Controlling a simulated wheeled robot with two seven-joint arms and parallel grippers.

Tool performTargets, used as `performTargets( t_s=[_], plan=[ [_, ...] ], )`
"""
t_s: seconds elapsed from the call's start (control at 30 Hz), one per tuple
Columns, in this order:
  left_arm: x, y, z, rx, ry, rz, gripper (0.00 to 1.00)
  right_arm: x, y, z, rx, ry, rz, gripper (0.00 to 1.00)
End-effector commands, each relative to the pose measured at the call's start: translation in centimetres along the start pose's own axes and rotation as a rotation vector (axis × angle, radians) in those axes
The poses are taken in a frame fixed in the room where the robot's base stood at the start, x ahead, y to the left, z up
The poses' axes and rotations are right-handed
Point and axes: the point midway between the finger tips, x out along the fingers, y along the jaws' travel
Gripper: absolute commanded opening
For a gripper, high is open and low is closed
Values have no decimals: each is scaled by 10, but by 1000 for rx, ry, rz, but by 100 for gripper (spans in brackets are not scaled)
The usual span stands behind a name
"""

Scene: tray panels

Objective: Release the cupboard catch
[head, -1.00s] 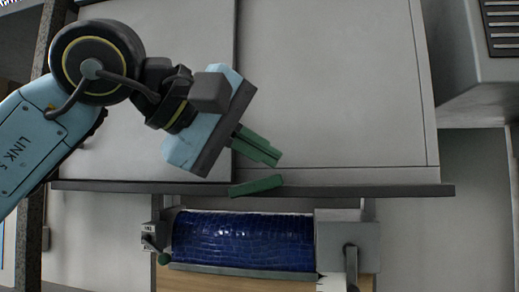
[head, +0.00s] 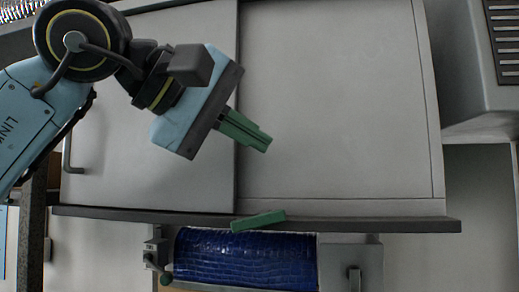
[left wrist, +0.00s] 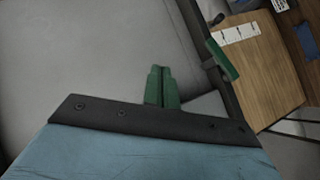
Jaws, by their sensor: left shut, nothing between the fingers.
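The cupboard shows two pale grey door panels, a left one (head: 160,180) with a bar handle (head: 70,150) and a right one (head: 340,110). Both look closed. A green bar, seemingly the catch (head: 258,220), sits on the dark lower edge near the seam, tilted slightly up to the right. It also shows in the left wrist view (left wrist: 223,60). My left gripper (head: 266,146) has its green fingers shut and empty, in front of the doors above the catch and apart from it. Its fingers also show in the left wrist view (left wrist: 159,70). My right gripper is out of view.
Below the edge is a glossy blue panel (head: 245,260) between grey brackets, with a green-knobbed lever (head: 164,277) at its left. A grey vented unit (head: 480,90) stands at upper right. The space before the right door is clear.

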Motion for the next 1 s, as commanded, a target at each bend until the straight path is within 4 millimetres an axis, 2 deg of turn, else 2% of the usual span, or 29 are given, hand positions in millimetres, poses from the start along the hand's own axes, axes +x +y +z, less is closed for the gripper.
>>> performTargets(
  t_s=[0.03, 0.2, 0.4, 0.6, 1.0],
  plan=[
    [-11, 4, 5, 6, 3, 5, 0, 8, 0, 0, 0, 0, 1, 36],
    [-43, 22, 10, 4, 2, 3, 0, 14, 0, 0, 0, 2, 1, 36],
    [-66, 35, 14, 3, 0, 1, 0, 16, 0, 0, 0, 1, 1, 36],
    [-73, 39, 14, 2, -1, 0, 0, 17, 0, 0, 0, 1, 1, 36],
    [-73, 39, 15, 2, -1, 0, 0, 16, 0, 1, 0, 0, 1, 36]
  ],
)
